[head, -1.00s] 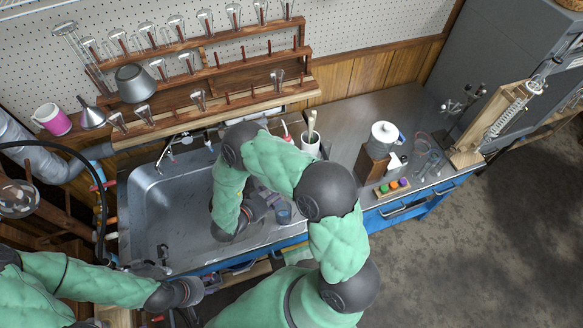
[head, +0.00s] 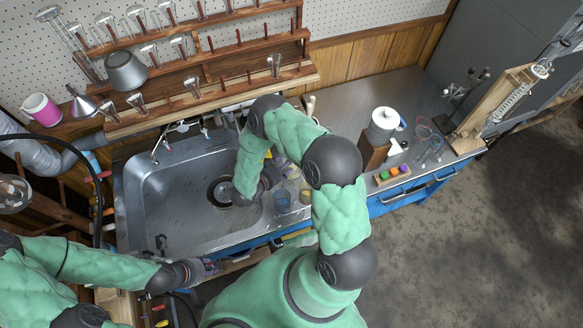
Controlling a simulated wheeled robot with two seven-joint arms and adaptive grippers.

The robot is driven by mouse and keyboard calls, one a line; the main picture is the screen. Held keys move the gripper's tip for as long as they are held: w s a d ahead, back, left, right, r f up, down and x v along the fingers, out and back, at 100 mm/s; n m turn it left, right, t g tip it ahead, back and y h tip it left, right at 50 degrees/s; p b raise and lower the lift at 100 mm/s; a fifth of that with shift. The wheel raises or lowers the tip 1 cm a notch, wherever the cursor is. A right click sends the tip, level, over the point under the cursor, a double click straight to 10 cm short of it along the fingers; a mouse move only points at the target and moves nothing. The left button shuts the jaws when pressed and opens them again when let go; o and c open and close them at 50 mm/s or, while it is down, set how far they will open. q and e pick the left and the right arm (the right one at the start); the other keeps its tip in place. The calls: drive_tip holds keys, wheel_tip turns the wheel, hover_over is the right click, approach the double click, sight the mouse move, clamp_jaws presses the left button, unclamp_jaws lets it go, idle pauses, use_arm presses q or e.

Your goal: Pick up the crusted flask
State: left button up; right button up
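I cannot clearly pick out the crusted flask in the head view. Small glass vessels stand at the right end of the sink, among them a bluish one (head: 281,201) and a yellowish one (head: 305,195). My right gripper (head: 270,176) is low over the right part of the sink, left of these vessels. My own forearm covers much of it, so its fingers and anything between them are hidden. My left gripper (head: 190,271) is at the front left of the sink, far from the vessels. Its fingers are too unclear to tell open from shut.
The steel sink (head: 165,205) is mostly empty, with a dark drain (head: 222,190). A wooden rack (head: 215,85) with upturned glassware stands behind it. Right of it are a white-topped container (head: 384,122), colored caps (head: 393,172) and a clamp stand (head: 500,105). The counter's back is clear.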

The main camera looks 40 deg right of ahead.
drive_tip(key=shift+x, duration=1)
clamp_jaws()
wheel_tip(320, 180, up, 10)
drive_tip(key=p, duration=0.1)
drive_tip(key=shift+p, duration=0.35)
